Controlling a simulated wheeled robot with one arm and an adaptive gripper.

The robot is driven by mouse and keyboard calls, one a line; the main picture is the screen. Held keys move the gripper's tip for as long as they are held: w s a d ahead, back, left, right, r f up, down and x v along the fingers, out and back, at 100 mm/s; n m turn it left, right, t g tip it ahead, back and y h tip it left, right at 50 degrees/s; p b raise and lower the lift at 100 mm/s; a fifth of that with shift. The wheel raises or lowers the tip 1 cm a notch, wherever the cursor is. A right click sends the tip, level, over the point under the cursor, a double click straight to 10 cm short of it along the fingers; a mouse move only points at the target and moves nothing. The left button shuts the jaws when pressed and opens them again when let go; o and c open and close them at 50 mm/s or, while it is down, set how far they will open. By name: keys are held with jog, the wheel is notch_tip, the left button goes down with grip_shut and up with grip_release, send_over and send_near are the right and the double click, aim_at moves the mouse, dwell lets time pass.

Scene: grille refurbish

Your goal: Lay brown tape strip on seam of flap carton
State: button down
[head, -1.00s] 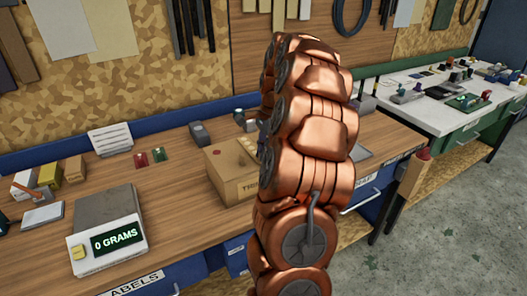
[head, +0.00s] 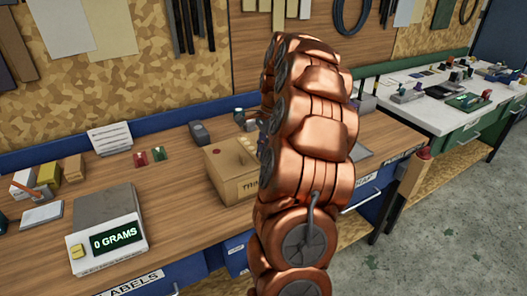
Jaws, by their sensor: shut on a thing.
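A brown cardboard carton (head: 226,172) stands on the wooden bench, left of my copper arm. Its front bears dark lettering, partly cut off by the arm. I cannot make out a seam clearly. No brown tape strip can be made out. My gripper is hidden behind my own arm, which fills the middle of the view; only a small dark part shows at the arm's left edge, too little to identify.
A scale (head: 106,232) reading 0 GRAMS stands at the front left of the wooden bench (head: 175,205). Small boxes (head: 74,168), a white card (head: 110,138), red and green pieces and a dark handheld device (head: 199,133) lie behind. A white-topped bench (head: 430,125) stands at right.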

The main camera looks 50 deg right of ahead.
jog(key=shift+f, duration=0.1)
dwell(0.5)
jog(key=c, duration=0.6)
grip_release()
jog(key=r, duration=0.2)
jog(key=d+r+p, duration=0.1)
jog(key=r, duration=0.3)
jog(key=shift+s+d+r+p, duration=0.15)
jog(key=shift+s+r+p, duration=0.15)
jog(key=shift+r, duration=0.1)
dwell(0.8)
